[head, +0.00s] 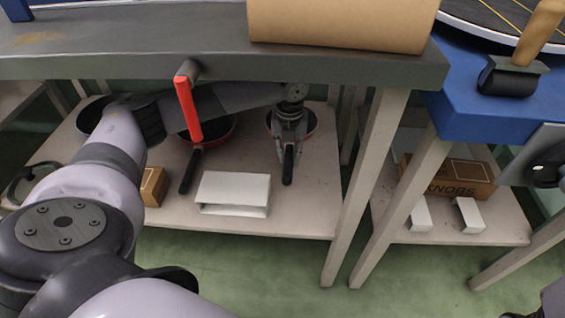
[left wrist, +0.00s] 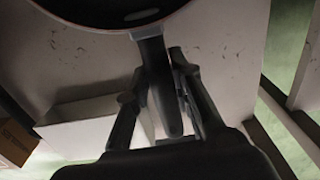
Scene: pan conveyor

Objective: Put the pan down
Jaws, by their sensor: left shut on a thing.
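A dark pan with a red outer rim (head: 311,122) is at the lower shelf under the grey table, and its black handle (head: 287,176) points toward me. My left gripper (head: 289,152) reaches under the tabletop and is shut on this handle. In the left wrist view the pan (left wrist: 110,17) fills the top edge, and its handle (left wrist: 158,75) runs between the two fingers of the gripper (left wrist: 156,70). I cannot tell whether the pan touches the shelf (head: 310,205). My right gripper is not in view.
Left of the held pan sits another red-rimmed pan (head: 222,134) with a black handle. A white box (head: 233,190) and a cardboard box (head: 153,187) are near the shelf front. The tabletop (head: 140,62) hangs above my arm; table legs (head: 360,180) stand to the right.

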